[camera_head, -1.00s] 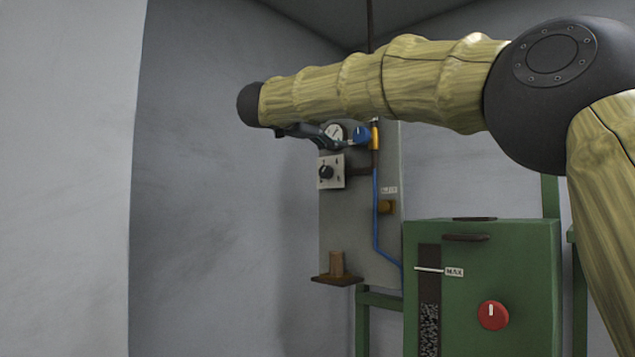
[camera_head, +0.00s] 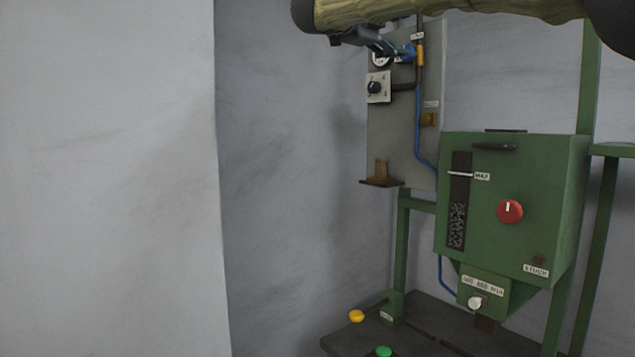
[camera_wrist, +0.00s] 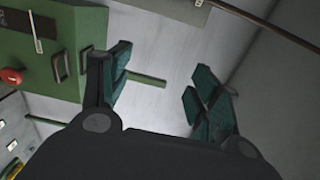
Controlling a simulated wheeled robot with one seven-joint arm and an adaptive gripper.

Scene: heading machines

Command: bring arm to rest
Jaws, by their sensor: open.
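My arm crosses the top of the head view, with its sleeve cut off by the upper edge. My gripper (camera_head: 388,48) reaches out past the arm's end, in front of the top of the grey panel (camera_head: 392,140). In the wrist view my gripper (camera_wrist: 158,95) has its two dark green fingers spread well apart. Nothing is between them; behind the gap there is pale wall and a green bar. In the head view the fingertips overlap a round gauge and a blue knob (camera_head: 409,53), and I cannot tell whether they touch.
A green machine (camera_head: 560,190) with a red knob (camera_head: 510,211) stands right of the panel. Below is a dark table (camera_head: 400,340) with a yellow button (camera_head: 356,316) and a green button (camera_head: 383,351). A pale wall edge (camera_head: 110,180) fills the left. The space before the wall is clear.

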